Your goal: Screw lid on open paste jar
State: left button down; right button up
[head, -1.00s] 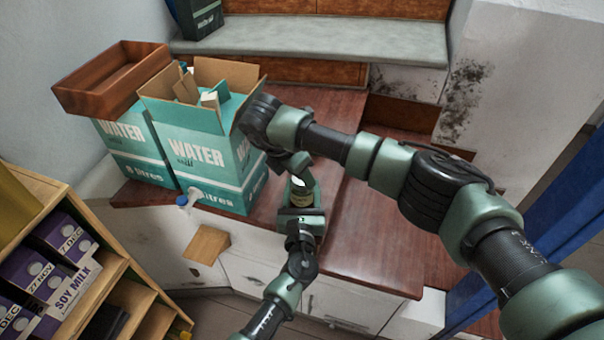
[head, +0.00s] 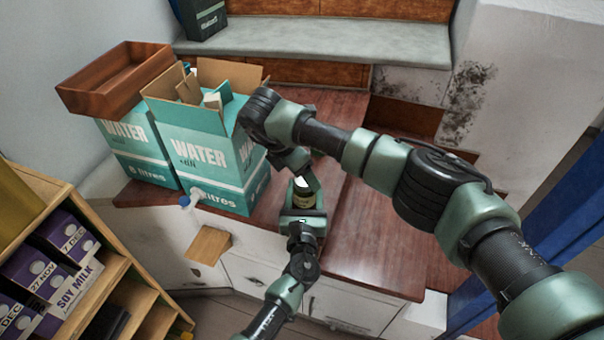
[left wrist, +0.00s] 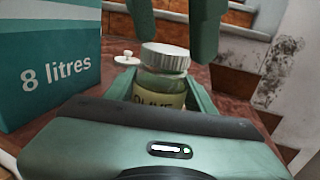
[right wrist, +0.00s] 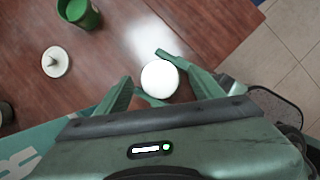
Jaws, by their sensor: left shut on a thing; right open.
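The paste jar (left wrist: 160,92) is a small clear jar with a yellow label, upright on the wooden worktop. A white ribbed lid (left wrist: 166,58) sits on its mouth and looks level; I cannot tell how tightly it is seated. In the right wrist view the lid (right wrist: 160,78) is a white disc from above. My left gripper (head: 303,214) is shut on the jar, its fingers around the jar body. My right gripper (right wrist: 163,88) is open above the lid, with fingers apart on either side of it. Its fingertips (left wrist: 178,22) also show above the lid in the left wrist view.
Teal water boxes (head: 205,160) stand close left of the jar. A white knobbed disc (right wrist: 56,62) and a green cup (right wrist: 78,12) are on the worktop nearby. A shelf with soy milk cartons (head: 55,260) is at the lower left. The worktop to the right is clear.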

notch_tip(320, 180, up, 4)
jog(key=shift+f, duration=0.1)
jog(key=shift+c, duration=0.4)
